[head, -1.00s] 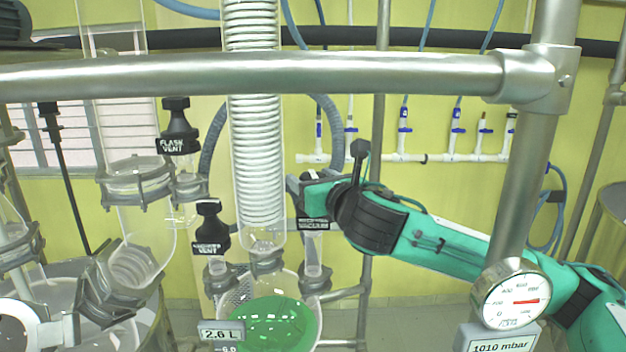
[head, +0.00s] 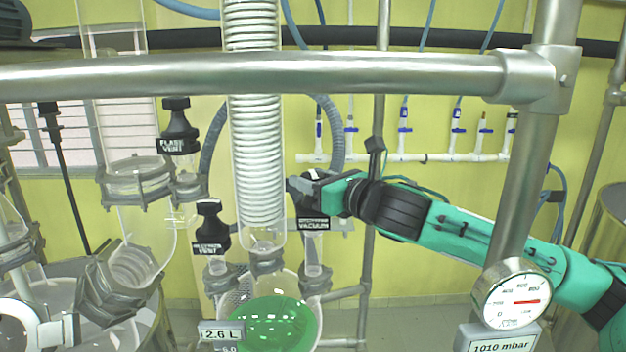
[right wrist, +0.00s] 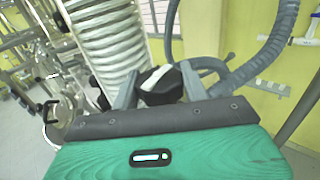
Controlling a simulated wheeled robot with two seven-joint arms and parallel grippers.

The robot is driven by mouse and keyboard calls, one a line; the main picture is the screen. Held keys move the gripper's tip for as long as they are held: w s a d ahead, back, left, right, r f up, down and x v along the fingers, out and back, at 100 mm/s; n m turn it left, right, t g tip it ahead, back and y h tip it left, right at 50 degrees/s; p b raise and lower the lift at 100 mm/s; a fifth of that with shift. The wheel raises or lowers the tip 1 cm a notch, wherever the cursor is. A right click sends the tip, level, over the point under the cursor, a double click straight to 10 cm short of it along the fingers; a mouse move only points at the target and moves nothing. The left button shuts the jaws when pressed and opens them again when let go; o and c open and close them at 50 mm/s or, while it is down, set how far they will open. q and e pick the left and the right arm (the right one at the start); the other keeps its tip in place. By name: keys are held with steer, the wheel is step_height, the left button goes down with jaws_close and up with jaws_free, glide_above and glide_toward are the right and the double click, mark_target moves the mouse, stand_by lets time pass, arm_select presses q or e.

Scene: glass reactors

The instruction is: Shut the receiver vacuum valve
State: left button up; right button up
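The receiver vacuum valve has a black label (head: 314,224) reading "VACUUM" on its lower line, on a glass neck right of the coiled condenser in the head view. My right gripper (head: 302,188) is at the top of this valve and hides most of its knob. In the right wrist view the black knob (right wrist: 158,88), with a white stripe running diagonally, lies between the two grey fingers of my right gripper (right wrist: 160,84). The fingers stand close on either side of it; I cannot tell whether they press on it. My left gripper is not in view.
The coiled condenser (head: 256,150) stands just left of the valve. The receiver vent knob (head: 211,230) and flash vent knob (head: 177,128) are further left. A steel rail (head: 250,73) crosses in front. A gauge (head: 512,296) hangs on the right post. Green liquid (head: 265,325) is in the flask.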

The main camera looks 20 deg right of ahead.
steer(key=shift+a+f+m+h, duration=0.1)
steer(key=shift+m+h, duration=0.2)
steer(key=shift+h, duration=0.1)
steer(key=m+t+h, duration=0.1)
steer(key=m+h, duration=0.1)
steer(key=h, duration=0.1)
steer(key=shift+b, duration=0.35)
steer(key=m+h, duration=0.3)
steer(key=h, duration=0.2)
steer(key=shift+t+p, duration=0.35)
steer(key=shift+t, duration=0.05)
steer(key=shift+m+g+h, duration=0.3)
steer(key=shift+m+h, duration=1.1)
steer(key=shift+h, duration=0.6)
steer(key=o, duration=0.8)
steer(key=shift+c, duration=0.2)
